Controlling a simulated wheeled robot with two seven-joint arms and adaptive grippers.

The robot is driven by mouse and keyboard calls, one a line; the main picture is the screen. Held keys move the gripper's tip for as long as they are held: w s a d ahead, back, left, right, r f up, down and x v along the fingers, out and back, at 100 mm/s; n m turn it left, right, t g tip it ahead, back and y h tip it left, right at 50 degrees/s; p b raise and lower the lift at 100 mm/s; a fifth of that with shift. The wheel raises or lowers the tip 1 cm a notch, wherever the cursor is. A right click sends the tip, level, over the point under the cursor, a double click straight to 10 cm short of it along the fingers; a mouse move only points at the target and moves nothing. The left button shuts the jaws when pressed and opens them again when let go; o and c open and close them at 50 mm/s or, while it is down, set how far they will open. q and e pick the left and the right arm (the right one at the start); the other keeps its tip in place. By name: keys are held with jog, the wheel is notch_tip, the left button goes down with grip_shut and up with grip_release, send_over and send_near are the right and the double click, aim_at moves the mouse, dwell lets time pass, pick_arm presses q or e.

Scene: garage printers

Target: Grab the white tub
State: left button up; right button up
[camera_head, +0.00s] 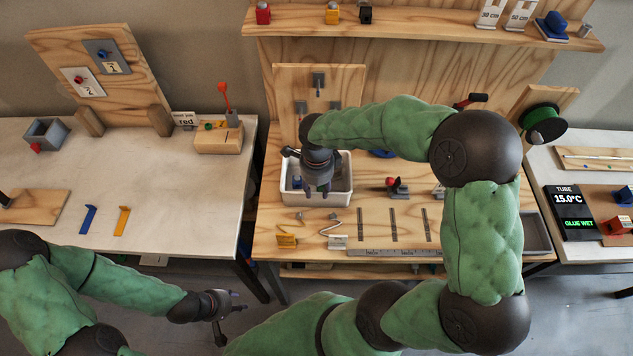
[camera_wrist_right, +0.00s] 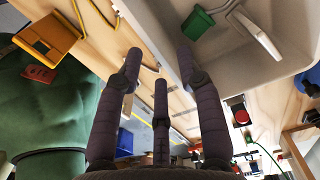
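The white tub (camera_head: 345,178) stands on the middle wooden workbench in the head view, with a few small items inside. Its pale wall also shows at the upper right of the right wrist view (camera_wrist_right: 245,66). My right gripper (camera_head: 320,190) reaches down over the tub and hides part of it. In the right wrist view its dark fingers (camera_wrist_right: 158,55) are spread, with the tub's edge near the right finger. I cannot tell whether they touch it. My left gripper (camera_head: 237,308) is open and empty, low in front of the benches.
A yellow hook piece (camera_head: 287,240) and a white one (camera_head: 338,241) lie in front of the tub. A ruler (camera_head: 395,252) lies along the front edge. A small clamp-like tool (camera_head: 397,188) stands right of the tub. A wooden tool board (camera_head: 345,82) rises behind.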

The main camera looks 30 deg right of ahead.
jog(key=shift+w+a+f+b, duration=0.1)
jog(key=shift+f+b, duration=0.35)
jog(key=shift+f, duration=1.05)
jog(key=shift+w+f+b, duration=0.1)
jog(key=shift+f+b, duration=0.3)
jog(key=shift+f, duration=1.1)
jog(key=shift+r, duration=0.1)
grip_shut()
